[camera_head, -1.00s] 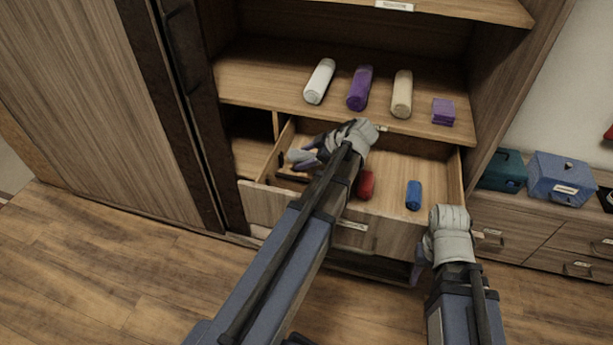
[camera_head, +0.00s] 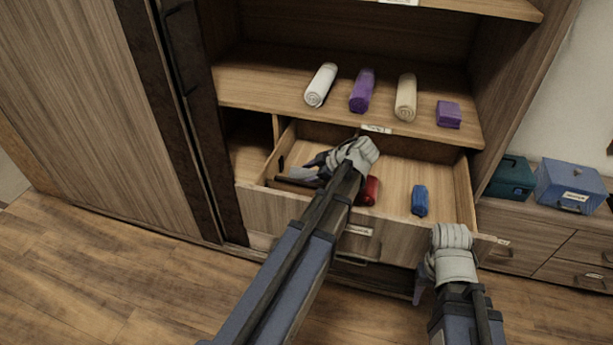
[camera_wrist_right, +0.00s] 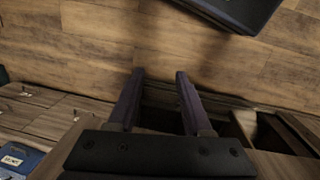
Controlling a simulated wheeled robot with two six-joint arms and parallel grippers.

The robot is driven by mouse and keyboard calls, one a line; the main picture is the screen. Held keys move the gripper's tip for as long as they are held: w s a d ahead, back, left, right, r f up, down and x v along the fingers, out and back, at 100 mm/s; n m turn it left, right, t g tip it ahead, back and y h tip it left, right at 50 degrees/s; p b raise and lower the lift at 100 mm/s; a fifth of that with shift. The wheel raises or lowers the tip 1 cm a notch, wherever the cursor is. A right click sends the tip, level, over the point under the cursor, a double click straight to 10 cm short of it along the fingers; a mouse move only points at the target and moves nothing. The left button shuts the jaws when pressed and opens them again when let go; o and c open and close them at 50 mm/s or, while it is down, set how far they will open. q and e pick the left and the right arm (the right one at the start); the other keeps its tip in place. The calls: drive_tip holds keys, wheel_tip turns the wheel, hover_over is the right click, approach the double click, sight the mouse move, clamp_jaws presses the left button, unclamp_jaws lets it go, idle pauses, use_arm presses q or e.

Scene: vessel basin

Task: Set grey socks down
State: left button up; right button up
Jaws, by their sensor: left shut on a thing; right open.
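My left gripper (camera_head: 310,168) reaches over the left part of the open drawer (camera_head: 277,210). It is shut on a small grey bundle, the grey socks (camera_head: 303,174), which is partly hidden by the fingers. The socks are low inside the drawer; I cannot tell whether they touch its floor. A red rolled item (camera_head: 369,190) and a blue rolled item (camera_head: 419,200) lie in the drawer to the right. My right gripper (camera_head: 424,284) is in front of the drawer's right end. In the right wrist view its fingers (camera_wrist_right: 159,88) are apart and empty.
On the shelf (camera_head: 255,90) above lie white (camera_head: 320,85), purple (camera_head: 362,91) and beige (camera_head: 405,98) rolls and a folded purple cloth (camera_head: 448,115). A teal box (camera_head: 511,178) and a blue box (camera_head: 570,187) stand on the right cabinet. Drawer floor between the rolls is clear.

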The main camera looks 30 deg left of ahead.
use_arm(q)
drive_tip(key=shift+f, duration=0.2)
drive_tip(key=o, duration=1.3)
drive_tip(key=shift+r, duration=0.2)
drive_tip(key=shift+p+v, duration=4.15)
drive_tip(key=shift+v, duration=1.9)
